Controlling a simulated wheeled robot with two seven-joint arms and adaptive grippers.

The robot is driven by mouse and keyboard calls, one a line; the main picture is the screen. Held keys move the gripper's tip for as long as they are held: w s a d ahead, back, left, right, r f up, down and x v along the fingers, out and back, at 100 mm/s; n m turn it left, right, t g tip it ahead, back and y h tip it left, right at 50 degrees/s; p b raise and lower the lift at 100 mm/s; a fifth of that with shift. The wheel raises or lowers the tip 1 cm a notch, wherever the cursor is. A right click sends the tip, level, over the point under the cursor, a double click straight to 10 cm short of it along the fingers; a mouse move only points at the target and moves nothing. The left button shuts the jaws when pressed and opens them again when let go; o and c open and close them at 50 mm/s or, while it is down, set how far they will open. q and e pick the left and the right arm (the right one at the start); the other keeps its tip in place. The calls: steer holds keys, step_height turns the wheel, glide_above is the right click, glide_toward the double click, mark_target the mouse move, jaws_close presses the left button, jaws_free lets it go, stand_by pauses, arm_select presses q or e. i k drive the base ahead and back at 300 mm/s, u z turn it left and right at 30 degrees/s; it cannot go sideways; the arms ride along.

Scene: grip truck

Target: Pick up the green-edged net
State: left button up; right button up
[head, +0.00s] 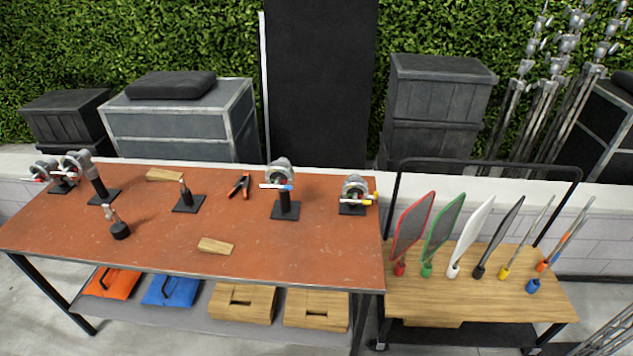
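The green-edged net (442,229) is a dark mesh panel in a green frame. It stands upright, tilted a little to the right, with its green foot on the wooden top of a cart (440,296) at the right. A red-edged net (412,227) stands just to its left and a white-edged one (471,231) just to its right. The frames of the neighbours come close to it, and its lower part is near the red one's base. Neither of my grippers shows in the head view.
A black-edged panel (500,238) and several thin rods with yellow, blue and orange bases stand farther right on the cart. A black rail (480,163) runs behind them. The red-topped table (150,235) with clamps and stands adjoins at left. The cart's front strip is clear.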

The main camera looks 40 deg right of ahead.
mark_target(438, 241)
steer(key=z, duration=2.2)
steer(key=k, duration=0.4)
steer(key=z, duration=1.55)
steer(key=i, duration=1.3)
steer(key=u, duration=0.55)
steer(key=i, duration=0.5)
steer(key=u, duration=0.55)
